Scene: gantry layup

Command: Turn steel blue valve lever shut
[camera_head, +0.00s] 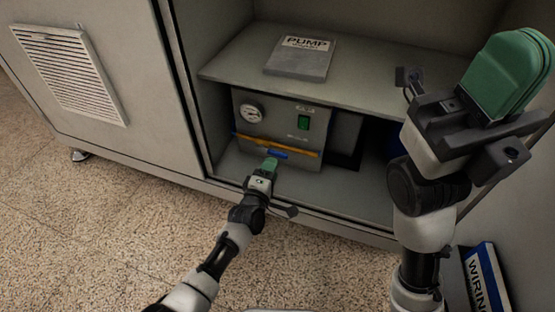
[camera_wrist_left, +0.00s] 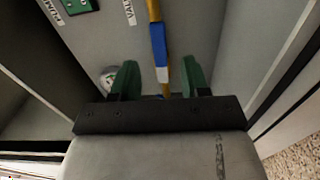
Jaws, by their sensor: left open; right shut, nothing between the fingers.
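The blue valve lever (camera_head: 277,153) is on the front of the grey pump unit (camera_head: 309,121), along a yellow-orange pipe (camera_head: 249,139). In the left wrist view the blue lever (camera_wrist_left: 158,42) lies in line with the pipe (camera_wrist_left: 153,10), with a pale band at its lower end. My left gripper (camera_head: 270,164) is open at the lever; in its wrist view the green fingers (camera_wrist_left: 160,80) stand apart, one on each side of the pipe line. I cannot tell whether they touch it. My right gripper (camera_head: 507,78) is shut and empty, raised in the right foreground, away from the unit.
The unit stands inside an open cabinet under a shelf (camera_head: 236,65) that bears a grey pump manual (camera_head: 301,57). A pressure gauge (camera_head: 250,113) and green switch (camera_head: 303,122) are on its front. A blue-and-white wiring binder (camera_head: 484,280) stands lower right. Speckled floor (camera_head: 110,220) is clear.

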